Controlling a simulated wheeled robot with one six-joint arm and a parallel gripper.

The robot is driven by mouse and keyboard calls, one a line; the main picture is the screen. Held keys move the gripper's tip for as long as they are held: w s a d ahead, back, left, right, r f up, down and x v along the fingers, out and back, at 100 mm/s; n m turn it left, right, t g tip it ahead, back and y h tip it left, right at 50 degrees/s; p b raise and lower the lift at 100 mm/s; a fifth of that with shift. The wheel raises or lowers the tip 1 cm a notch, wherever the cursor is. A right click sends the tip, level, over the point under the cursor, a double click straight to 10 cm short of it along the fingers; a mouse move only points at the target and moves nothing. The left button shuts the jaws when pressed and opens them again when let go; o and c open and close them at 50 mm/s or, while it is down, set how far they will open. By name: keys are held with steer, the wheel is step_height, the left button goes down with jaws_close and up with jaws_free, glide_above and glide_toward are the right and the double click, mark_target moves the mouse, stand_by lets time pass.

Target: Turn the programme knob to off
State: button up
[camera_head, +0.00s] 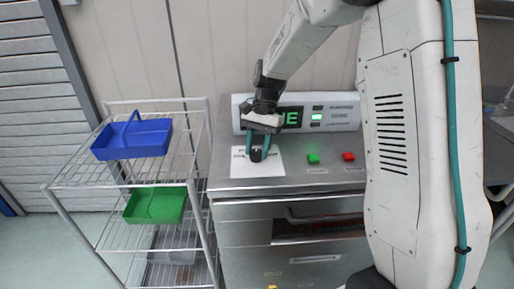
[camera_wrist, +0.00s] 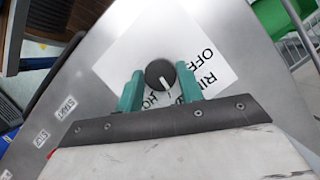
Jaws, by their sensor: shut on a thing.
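The programme knob (camera_wrist: 157,73) is round and black with a white pointer line. It stands on a white label plate (camera_wrist: 112,62) printed with OFF and other words, partly hidden by my fingers. In the wrist view the pointer line slants down and slightly right, away from the OFF word. My gripper (camera_wrist: 160,84) has teal fingers on both sides of the knob and is shut on it. In the head view the knob (camera_head: 256,156) shows small between the fingertips of my gripper (camera_head: 256,150), which reaches down from above.
A green button (camera_head: 313,158) and a red button (camera_head: 348,156) sit on the steel top right of the plate. A display (camera_head: 292,117) behind shows green letters, partly hidden by my arm. A wire rack with a blue tray (camera_head: 133,140) and a green tray (camera_head: 155,206) stands left.

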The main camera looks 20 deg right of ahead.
steer(key=n+h, duration=0.1)
steer(key=n, duration=0.2)
steer(key=n+g+h, duration=0.1)
steer(key=n, duration=0.3)
steer(key=shift+w+a+h, duration=0.2)
steer(key=shift+h, duration=0.1)
steer(key=n, duration=0.2)
steer(key=n+h, duration=0.1)
steer(key=n, duration=0.1)
steer(key=shift+a+n+h, duration=0.15)
steer(key=shift+n+h, duration=0.15)
steer(key=shift+n, duration=0.1)
steer(key=shift+n+h, duration=0.6)
steer(key=shift+n, duration=0.9)
steer(key=o, duration=1)
steer(key=v, duration=0.8)
